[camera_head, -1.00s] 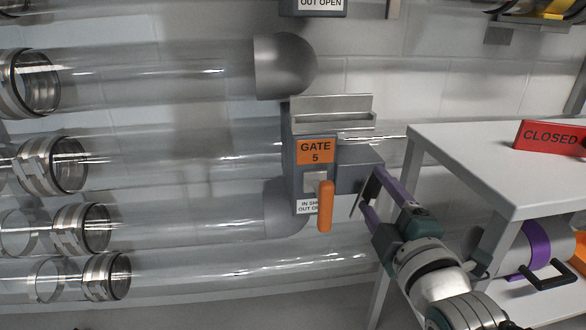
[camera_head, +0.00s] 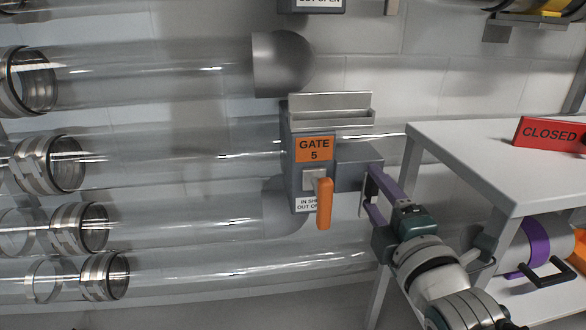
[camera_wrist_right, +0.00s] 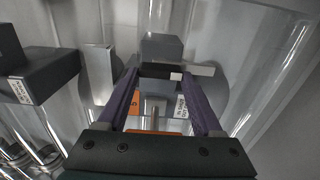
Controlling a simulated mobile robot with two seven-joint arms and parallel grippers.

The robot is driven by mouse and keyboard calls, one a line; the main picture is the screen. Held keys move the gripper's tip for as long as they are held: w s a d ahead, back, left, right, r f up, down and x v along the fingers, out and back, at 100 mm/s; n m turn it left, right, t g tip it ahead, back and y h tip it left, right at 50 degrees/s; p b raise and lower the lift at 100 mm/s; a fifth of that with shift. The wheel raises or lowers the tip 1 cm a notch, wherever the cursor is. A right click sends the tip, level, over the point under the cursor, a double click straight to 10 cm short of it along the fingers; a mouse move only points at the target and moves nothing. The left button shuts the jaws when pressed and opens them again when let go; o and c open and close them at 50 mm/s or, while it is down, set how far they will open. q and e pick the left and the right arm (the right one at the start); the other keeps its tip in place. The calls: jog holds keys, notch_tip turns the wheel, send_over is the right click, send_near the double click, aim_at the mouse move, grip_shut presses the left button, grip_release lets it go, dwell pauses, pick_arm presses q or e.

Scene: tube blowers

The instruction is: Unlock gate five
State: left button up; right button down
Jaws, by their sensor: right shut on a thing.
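Gate five is a grey box with an orange label (camera_head: 314,149) reading "GATE 5", on the clear tubes. An orange handle (camera_head: 324,203) hangs down on its front. A grey block (camera_head: 357,166) sticks out from its right side. My right gripper (camera_head: 370,187) is at the outer end of this block, beside a thin metal plate. In the right wrist view its purple fingers (camera_wrist_right: 160,84) are on either side of a dark part (camera_wrist_right: 160,71) with a small white patch. The exact contact is hard to see. My left gripper is out of view.
A grey metal tray (camera_head: 331,118) sits on top of the gate. To the right stands a white shelf (camera_head: 455,160) bearing a red "CLOSED" sign (camera_head: 548,132), close to my right arm. Several clear tubes with metal collars (camera_head: 80,228) run to the left.

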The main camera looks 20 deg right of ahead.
jog(key=shift+c, duration=2.2)
grip_release()
jog(key=o, duration=0.4)
jog(key=shift+s, duration=0.1)
jog(key=shift+s+a+r+p, duration=0.1)
jog(key=shift+s+p, duration=0.2)
jog(key=shift+s, duration=0.05)
jog(key=p+v, duration=0.2)
jog(key=v, duration=0.4)
jog(key=shift+s, duration=0.3)
